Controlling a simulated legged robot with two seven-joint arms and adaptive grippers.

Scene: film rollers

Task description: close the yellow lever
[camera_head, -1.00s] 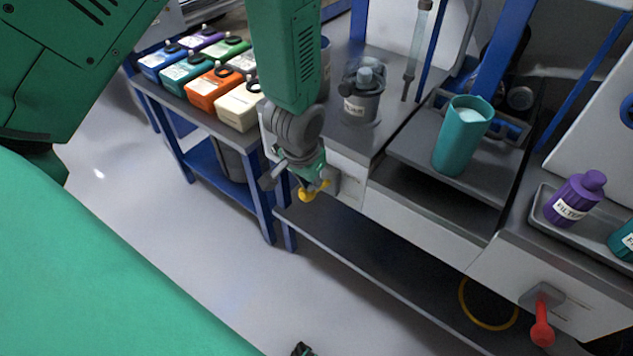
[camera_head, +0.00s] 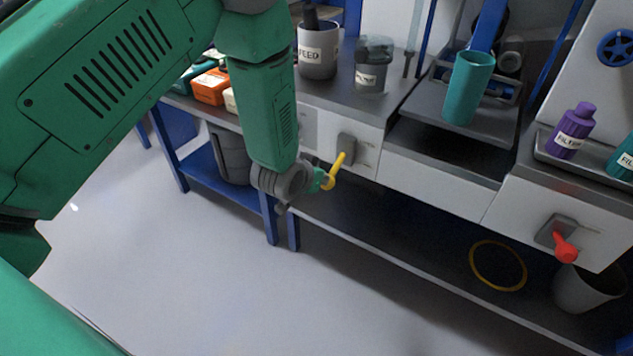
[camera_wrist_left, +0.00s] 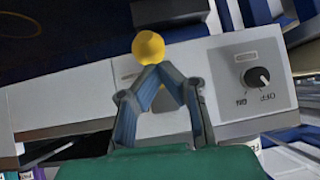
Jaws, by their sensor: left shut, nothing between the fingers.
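The yellow lever (camera_head: 338,168) sits on a grey mount (camera_head: 346,149) on the white front panel of the bench. It sticks out and slants down to the left in the head view. My left gripper (camera_head: 318,181) is just below and left of the lever, with its fingers mostly hidden there. In the left wrist view the round yellow lever end (camera_wrist_left: 148,46) shows just beyond the fingertips (camera_wrist_left: 160,72). The fingers are shut, tips together, with nothing between them. I cannot tell whether they touch the lever. My right gripper is out of view.
A red lever (camera_head: 565,247) is on the panel at right. A teal cup (camera_head: 468,88) stands on a grey platform, and a purple bottle (camera_head: 572,131) in a tray. A dial (camera_wrist_left: 257,77) is beside the lever in the wrist view. A lower shelf (camera_head: 380,230) runs below the panel.

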